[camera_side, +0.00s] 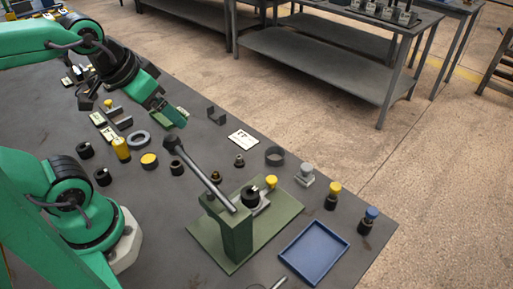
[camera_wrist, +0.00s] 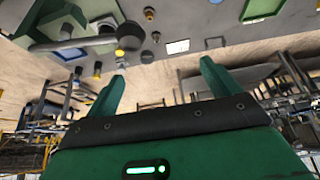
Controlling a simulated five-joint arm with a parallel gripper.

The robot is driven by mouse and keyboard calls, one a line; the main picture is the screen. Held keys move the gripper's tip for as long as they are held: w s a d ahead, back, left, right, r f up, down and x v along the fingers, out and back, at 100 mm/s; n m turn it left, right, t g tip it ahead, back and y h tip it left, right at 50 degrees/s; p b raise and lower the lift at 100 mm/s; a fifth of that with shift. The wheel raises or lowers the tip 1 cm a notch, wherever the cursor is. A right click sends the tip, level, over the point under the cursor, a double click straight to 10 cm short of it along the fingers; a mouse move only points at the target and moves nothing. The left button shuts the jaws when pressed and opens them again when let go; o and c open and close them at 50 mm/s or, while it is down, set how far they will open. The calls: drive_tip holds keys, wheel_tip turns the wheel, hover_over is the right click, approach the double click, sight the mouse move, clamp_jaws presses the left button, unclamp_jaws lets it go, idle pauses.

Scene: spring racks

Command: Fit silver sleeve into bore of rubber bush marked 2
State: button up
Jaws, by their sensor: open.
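My gripper (camera_side: 172,112) is raised over the back of the bench, with its two green fingers apart and nothing between them. The fingers also show spread in the wrist view (camera_wrist: 163,85). Several small black round pieces that look like bushes stand on the bench, including one at the left (camera_side: 85,150) and one near the press lever (camera_side: 177,168). Another black round piece (camera_side: 250,196) sits on the green press. No number 2 is readable on any of them. I cannot pick out the silver sleeve for certain; a small grey piece (camera_side: 305,175) stands right of the press.
The green lever press (camera_side: 233,232) stands at the front. A blue tray (camera_side: 315,252) lies right of it, near yellow-topped (camera_side: 332,195) and blue-topped (camera_side: 369,219) pieces. A white card (camera_side: 242,139) and dark ring (camera_side: 275,156) lie towards the back edge. A yellow cylinder (camera_side: 121,148) stands left.

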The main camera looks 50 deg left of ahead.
drive_tip(key=c, duration=0.9)
drive_tip(key=shift+c, duration=0.2)
drive_tip(key=m+g, duration=0.6)
drive_tip(key=m, duration=0.4)
hover_over(239, 157)
wheel_tip(239, 157, down, 15)
drive_tip(key=shift+f, duration=1.45)
